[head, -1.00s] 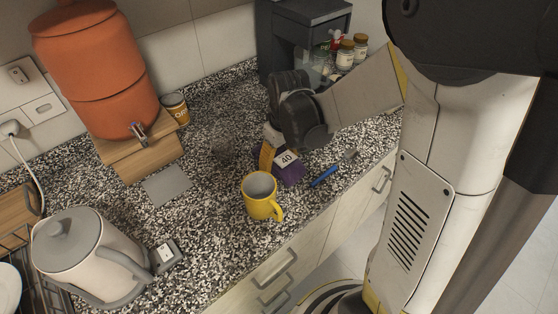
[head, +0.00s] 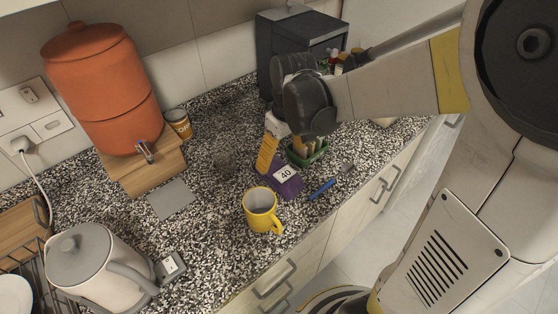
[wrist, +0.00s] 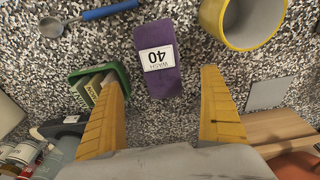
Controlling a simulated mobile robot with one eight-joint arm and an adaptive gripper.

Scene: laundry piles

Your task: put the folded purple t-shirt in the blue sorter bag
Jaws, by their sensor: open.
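The folded purple t-shirt (head: 287,187) lies on the speckled counter with a white "WASH 40" label facing up. In the wrist view the t-shirt (wrist: 158,80) sits beyond my fingertips, roughly midway between them. My gripper (head: 281,162) is above the counter behind the t-shirt, pointing down. Its yellow fingers (wrist: 163,72) are wide apart with nothing between them. In the head view a finger partly overlaps the t-shirt's upper left edge; I cannot tell the exact gap. No blue sorter bag shows in either view.
A yellow mug (head: 261,210) stands close in front of the t-shirt. A green tray (head: 307,157) with upright packets is close behind, and a blue-handled utensil (head: 322,189) lies to the right. A grey kettle (head: 88,262) and orange dispenser (head: 103,85) stand left.

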